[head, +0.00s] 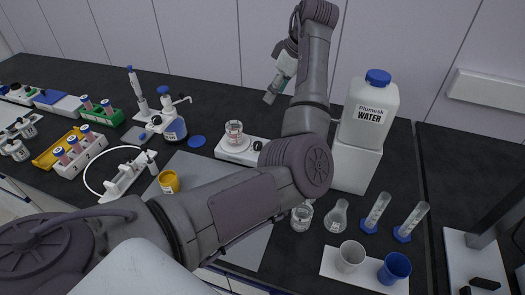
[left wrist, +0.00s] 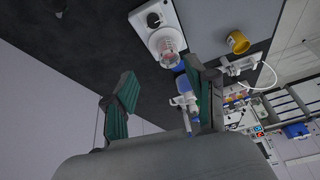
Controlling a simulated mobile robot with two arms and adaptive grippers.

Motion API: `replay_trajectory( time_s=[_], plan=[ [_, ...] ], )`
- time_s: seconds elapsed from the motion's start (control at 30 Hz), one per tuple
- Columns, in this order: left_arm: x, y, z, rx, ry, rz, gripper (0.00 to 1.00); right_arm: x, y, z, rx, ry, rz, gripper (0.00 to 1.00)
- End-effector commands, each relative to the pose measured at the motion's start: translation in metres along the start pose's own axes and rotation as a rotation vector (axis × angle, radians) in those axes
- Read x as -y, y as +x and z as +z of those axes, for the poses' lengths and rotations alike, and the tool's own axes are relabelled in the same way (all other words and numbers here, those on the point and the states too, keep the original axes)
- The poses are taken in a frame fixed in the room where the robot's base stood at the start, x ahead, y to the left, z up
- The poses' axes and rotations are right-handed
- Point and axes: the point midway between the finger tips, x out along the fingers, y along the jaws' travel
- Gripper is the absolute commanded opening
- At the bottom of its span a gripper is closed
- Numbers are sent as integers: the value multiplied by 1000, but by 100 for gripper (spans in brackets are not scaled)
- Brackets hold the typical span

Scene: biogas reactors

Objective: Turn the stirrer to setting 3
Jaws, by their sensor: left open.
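The white stirrer (head: 245,158) stands on the dark bench in the middle of the head view, partly hidden by my left arm. A glass beaker (head: 234,132) stands on its plate. Its black knob (head: 257,146) is at the right end, beside my arm. In the left wrist view the stirrer (left wrist: 171,22) is at the top, with the knob (left wrist: 153,20) and the beaker (left wrist: 169,57). The knob's setting is too small to read. My left gripper (head: 271,97) is open and empty, raised behind the stirrer near the wall; its fingers (left wrist: 161,83) are apart from the knob.
A white water canister (head: 369,110) on a white block stands right of my arm. A blue-capped bottle (head: 175,129) and pipette stand are left of the stirrer. Glassware and cups (head: 395,268) are at front right.

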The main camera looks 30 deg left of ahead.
Motion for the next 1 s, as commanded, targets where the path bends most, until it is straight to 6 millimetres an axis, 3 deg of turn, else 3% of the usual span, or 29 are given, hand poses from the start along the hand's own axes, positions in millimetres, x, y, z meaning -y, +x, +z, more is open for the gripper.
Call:
replay_trajectory(
  time_s=[0.03, 0.1, 0.3, 0.57, 1.0],
  plan=[
    [0, 26, 11, 0, 0, 0, 56, 0, 28, 0, -3, 0, 0, 76],
    [-1, 45, 18, 0, 0, 0, 56, 0, 48, -4, -10, 0, 1, 76],
    [-2, 73, 30, 0, 0, 1, 56, 0, 79, -21, -37, 0, 1, 76],
    [-1, 91, 30, 1, 0, -3, 56, 3, 78, -20, -37, 0, -2, 76],
    [0, 180, 30, 0, 0, -3, 56, 4, 69, -12, -24, 0, -4, 76]
  ],
)
